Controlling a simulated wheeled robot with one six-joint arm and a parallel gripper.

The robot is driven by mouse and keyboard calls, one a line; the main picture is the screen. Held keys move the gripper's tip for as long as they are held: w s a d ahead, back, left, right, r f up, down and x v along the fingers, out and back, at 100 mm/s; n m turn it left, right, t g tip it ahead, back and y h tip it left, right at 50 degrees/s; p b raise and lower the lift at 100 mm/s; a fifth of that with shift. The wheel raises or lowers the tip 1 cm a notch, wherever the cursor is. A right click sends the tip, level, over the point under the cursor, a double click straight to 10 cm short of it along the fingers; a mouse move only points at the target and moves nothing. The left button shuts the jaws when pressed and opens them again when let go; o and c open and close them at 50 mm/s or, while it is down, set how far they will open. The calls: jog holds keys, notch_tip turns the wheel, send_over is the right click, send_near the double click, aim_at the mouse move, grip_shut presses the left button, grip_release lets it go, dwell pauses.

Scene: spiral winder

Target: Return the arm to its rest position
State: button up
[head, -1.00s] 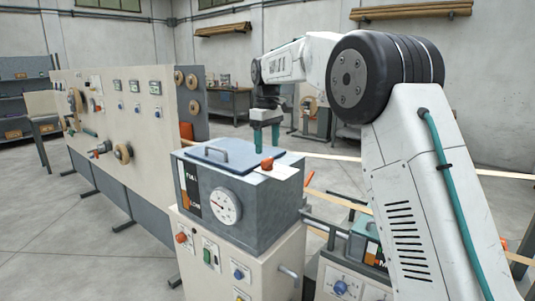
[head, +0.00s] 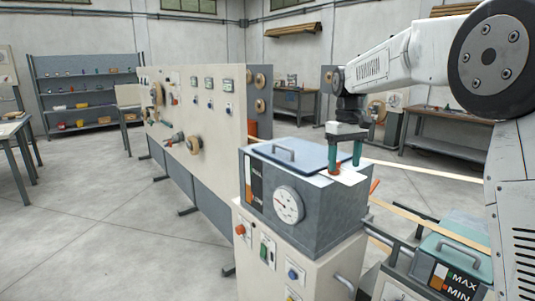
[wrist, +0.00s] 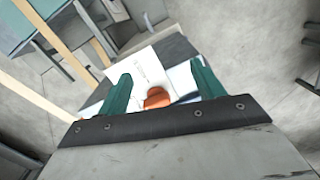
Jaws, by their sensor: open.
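My gripper (head: 345,160) is open and empty, with two green fingers pointing down over the right end of the grey box's top. In the wrist view, an orange-red knob (wrist: 157,98) shows between the spread fingers (wrist: 161,82), touching neither as far as I can see. In the head view the same knob (head: 335,170) is just below the left finger. I cannot tell exactly how high the fingertips are above it. My arm reaches out from the right, bent at the large black joint.
The grey box (head: 310,220) has a dial (head: 288,205), a blue lid (head: 290,153) with a handle, and stands on a cream cabinet. A cream panel (head: 200,120) with spools stands to its left. A second machine (head: 450,258) is at lower right. Open floor lies at left.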

jog(key=s+d+f+m+t, duration=0.1)
jog(key=s+f+m, duration=0.1)
jog(key=s, duration=1.9)
jog(key=s+d+f+m+t, duration=0.1)
jog(key=s+f+m, duration=0.1)
jog(key=s, duration=1.9)
jog(key=shift+d+f, duration=0.3)
jog(key=shift+f, duration=0.2)
